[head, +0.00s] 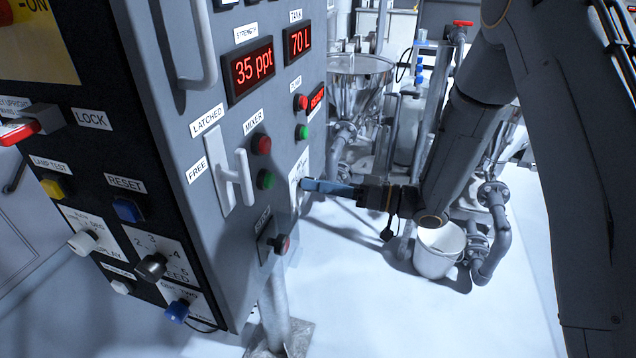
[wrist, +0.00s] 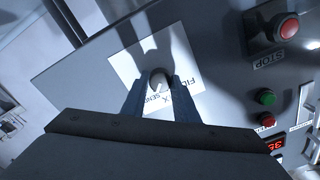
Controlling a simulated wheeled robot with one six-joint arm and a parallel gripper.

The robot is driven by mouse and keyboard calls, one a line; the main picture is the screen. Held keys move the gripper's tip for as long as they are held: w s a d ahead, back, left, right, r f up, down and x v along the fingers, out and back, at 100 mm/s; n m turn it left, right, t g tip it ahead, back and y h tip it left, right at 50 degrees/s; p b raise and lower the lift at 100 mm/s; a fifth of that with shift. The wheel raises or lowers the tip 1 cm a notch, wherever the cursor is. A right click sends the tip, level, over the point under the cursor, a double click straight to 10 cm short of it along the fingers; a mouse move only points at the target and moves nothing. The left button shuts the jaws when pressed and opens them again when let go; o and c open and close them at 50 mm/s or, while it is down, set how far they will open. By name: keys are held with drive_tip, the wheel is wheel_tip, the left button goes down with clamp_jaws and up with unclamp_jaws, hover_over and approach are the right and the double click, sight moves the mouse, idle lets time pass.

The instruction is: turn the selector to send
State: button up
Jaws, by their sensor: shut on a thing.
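The selector is a small round knob (wrist: 158,76) on a white plate (wrist: 125,68) on the grey panel, seen in the wrist view. The plate's words appear upside down: one reads like SEND near the knob, with an X and FILL to its right. My gripper (wrist: 158,84) is shut on the knob, one blue finger on each side. The knob's pointer direction is hard to tell. In the head view my gripper (head: 306,184) reaches the cabinet's right face, where the plate (head: 299,170) partly shows and the knob is hidden by the fingers.
A red STOP button (head: 282,243) sits below the plate in the head view. Mixer buttons, red (head: 261,144) and green (head: 265,180), and a latch handle (head: 240,180) are to its left. A white bucket (head: 438,250) and pipes (head: 495,225) stand behind my arm.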

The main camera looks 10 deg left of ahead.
drive_tip(key=shift+m, duration=0.3)
drive_tip(key=o, duration=1.1)
drive_tip(key=shift+c, duration=0.2)
drive_tip(key=shift+d, duration=0.1)
drive_tip(key=d+b, duration=0.2)
drive_tip(key=d, duration=0.5)
drive_tip(key=shift+s+d, duration=0.2)
drive_tip(key=shift+d, duration=0.1)
